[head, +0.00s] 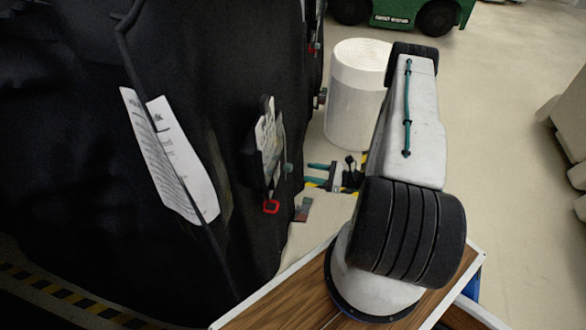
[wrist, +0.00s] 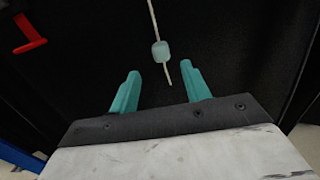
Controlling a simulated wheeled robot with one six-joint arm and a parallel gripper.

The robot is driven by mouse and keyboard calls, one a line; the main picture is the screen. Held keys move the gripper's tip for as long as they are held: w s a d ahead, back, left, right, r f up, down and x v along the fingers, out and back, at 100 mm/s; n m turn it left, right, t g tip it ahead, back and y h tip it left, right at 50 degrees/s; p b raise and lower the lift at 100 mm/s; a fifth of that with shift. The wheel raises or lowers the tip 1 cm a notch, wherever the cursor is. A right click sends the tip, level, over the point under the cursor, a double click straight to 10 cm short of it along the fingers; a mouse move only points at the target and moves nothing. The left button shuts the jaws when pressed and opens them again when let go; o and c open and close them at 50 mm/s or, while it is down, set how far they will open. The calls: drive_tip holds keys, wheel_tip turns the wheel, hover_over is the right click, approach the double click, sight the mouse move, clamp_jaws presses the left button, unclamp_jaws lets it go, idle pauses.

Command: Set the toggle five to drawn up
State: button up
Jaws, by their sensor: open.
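In the wrist view a pale teal toggle (wrist: 161,51) sits on a light cord (wrist: 153,18). The cord runs up out of the picture above the toggle, and a short tail hangs below it. My gripper (wrist: 165,73) is open, with its two teal fingers apart. The toggle appears beyond and between the fingertips, with neither finger touching it. In the head view my gripper (head: 322,175) is beside the black cover (head: 60,120). A small teal piece (head: 288,168) shows on the cover's edge there. No number is readable on the toggle.
Paper sheets (head: 170,155) hang on the cover. A red hook or loop (head: 271,206) is below a second tag, and a red piece (wrist: 30,46) shows at upper left in the wrist view. A white ribbed drum (head: 352,110) stands behind my gripper. Open floor lies right.

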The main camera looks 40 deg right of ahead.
sight(292, 168)
drive_tip(key=x, duration=0.7)
drive_tip(key=shift+w+a+r, duration=0.1)
drive_tip(key=shift+w, duration=0.2)
